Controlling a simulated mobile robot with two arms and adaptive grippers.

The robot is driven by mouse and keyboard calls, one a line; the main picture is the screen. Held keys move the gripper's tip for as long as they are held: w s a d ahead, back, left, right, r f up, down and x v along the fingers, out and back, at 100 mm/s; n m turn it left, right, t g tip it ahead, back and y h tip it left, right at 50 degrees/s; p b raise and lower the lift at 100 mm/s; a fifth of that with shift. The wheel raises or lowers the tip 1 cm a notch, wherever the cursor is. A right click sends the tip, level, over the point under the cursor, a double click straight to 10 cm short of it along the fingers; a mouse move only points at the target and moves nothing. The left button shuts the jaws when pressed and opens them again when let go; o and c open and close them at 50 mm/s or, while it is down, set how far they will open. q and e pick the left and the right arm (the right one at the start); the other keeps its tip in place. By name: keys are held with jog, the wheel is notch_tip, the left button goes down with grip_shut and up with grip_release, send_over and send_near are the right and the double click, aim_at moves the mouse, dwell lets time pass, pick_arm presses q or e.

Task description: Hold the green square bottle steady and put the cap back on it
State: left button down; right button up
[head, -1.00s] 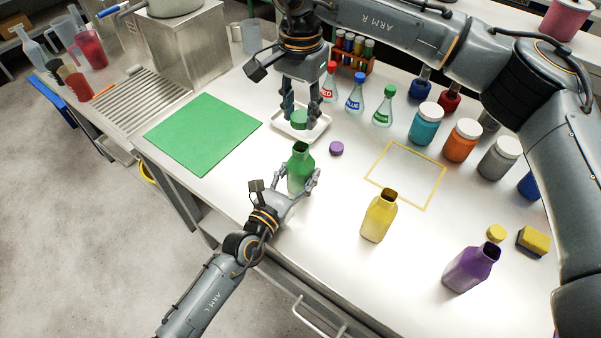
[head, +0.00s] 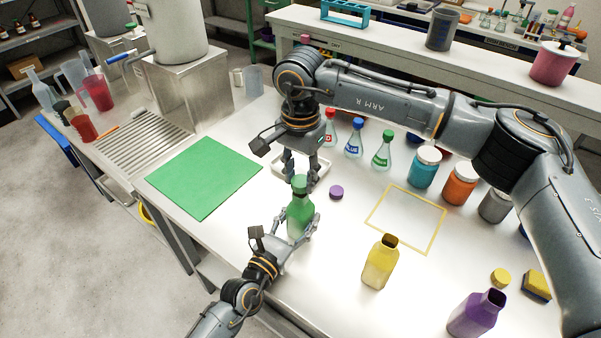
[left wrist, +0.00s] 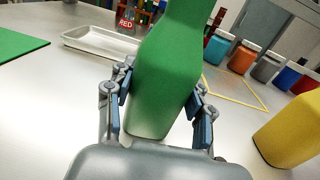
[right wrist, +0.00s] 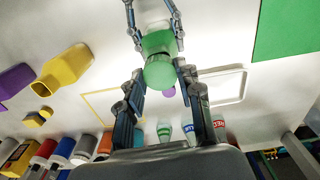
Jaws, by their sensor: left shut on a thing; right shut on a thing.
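The green square bottle (head: 299,212) stands upright on the bench, and it fills the middle of the left wrist view (left wrist: 168,72). My left gripper (head: 300,225) is shut on its body from the near side. The green cap (head: 299,182) is at the top of the bottle, over its mouth. My right gripper (head: 301,176) comes from above and behind, shut on the cap. In the right wrist view the cap (right wrist: 160,73) sits between the fingertips, in line with the bottle (right wrist: 157,43). Whether it is fully seated I cannot tell.
A purple cap (head: 336,192) lies just right of the bottle. A white tray (left wrist: 90,40) is behind it and a green mat (head: 205,178) to the left. Open yellow (head: 380,264) and purple (head: 474,316) bottles stand to the right, near a yellow outlined square (head: 433,247).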

aim_at(301, 214)
jog(key=shift+f, duration=0.9)
jog(key=shift+f, duration=0.55)
